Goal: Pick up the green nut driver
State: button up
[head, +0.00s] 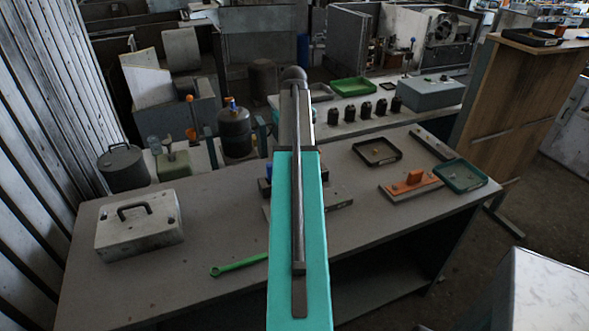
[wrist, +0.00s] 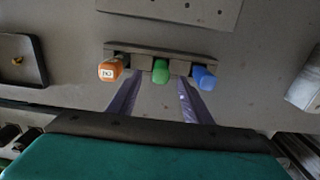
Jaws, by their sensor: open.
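The green nut driver (wrist: 160,71) shows its rounded handle in the middle of a dark rack (wrist: 200,58) in the wrist view. An orange handle (wrist: 110,69) with a white label is to its left and a blue handle (wrist: 204,77) to its right. My gripper (wrist: 160,80) is open and empty. Its two fingers appear on either side of the green handle in the picture; I cannot tell the height gap. In the head view my arm hides the green handle and the gripper; only a bit of the blue handle (head: 268,170) shows.
A green wrench (head: 238,265) lies on the workbench (head: 200,235), with a grey case (head: 139,223) at left. At right are an orange block on a plate (head: 413,183), a dark tray (head: 377,151) and a green tray (head: 460,175). The bench's front middle is mostly clear.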

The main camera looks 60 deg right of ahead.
jog(key=shift+f, duration=0.1)
jog(key=shift+a+f+b, duration=0.1)
jog(key=shift+f+b, duration=2)
jog(key=shift+f, duration=0.4)
grip_shut()
jog(key=shift+r, duration=0.15)
jog(key=shift+r+p, duration=3.5)
jog(key=shift+r, duration=1.4)
